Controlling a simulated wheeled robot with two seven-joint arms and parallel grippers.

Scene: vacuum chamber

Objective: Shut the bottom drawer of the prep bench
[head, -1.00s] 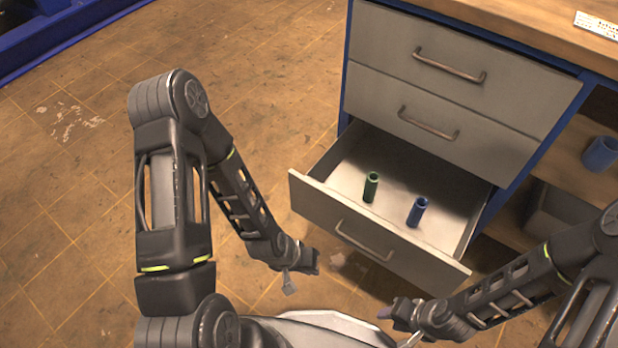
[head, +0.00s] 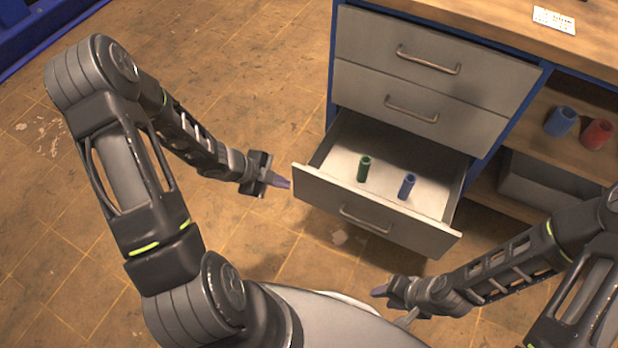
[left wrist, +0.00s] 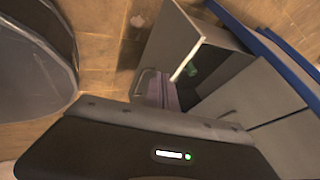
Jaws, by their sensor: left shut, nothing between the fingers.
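The bottom drawer (head: 375,216) of the prep bench (head: 434,72) is pulled well out, its grey front and bar handle facing me. A green cylinder (head: 364,169) and a blue cylinder (head: 407,186) stand upright inside it. My left gripper (head: 282,182) is shut and empty, just left of the drawer front's left end; I cannot tell whether it touches. In the left wrist view its purple fingers (left wrist: 161,92) overlap the drawer (left wrist: 170,45), with the green cylinder (left wrist: 190,70) beyond. My right gripper (head: 380,291) is low in front of the drawer; its jaw opening is unclear.
The two drawers above are closed. To the right, an open shelf (head: 545,138) holds a blue cup (head: 561,121) and a red cup (head: 598,134), with a grey bin (head: 545,183) below. A white label (head: 554,20) lies on the benchtop. Floor to the left is clear.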

